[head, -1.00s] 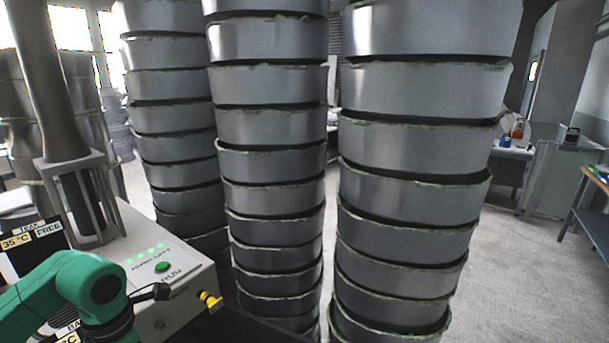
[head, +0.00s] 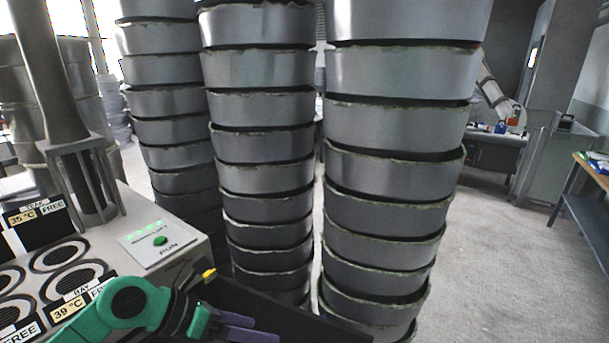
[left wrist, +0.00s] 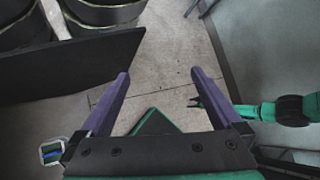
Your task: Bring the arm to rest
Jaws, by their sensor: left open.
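My left gripper (head: 245,330) is at the bottom of the head view, in front of the control box, with its purple fingers pointing right. In the left wrist view my left gripper (left wrist: 160,74) has its two fingers wide apart, with nothing between them but the floor beyond. My green left arm bends in from the bottom left of the head view. A green arm link with a dark joint, seemingly of my right arm, shows at the right of the left wrist view.
Tall stacks of grey ring moulds (head: 390,165) stand ahead. A control box (head: 165,230) with green lights and round bays marked FREE is at the left. A dark panel (left wrist: 60,68) lies close to the left gripper. Open floor (head: 500,270) is at the right.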

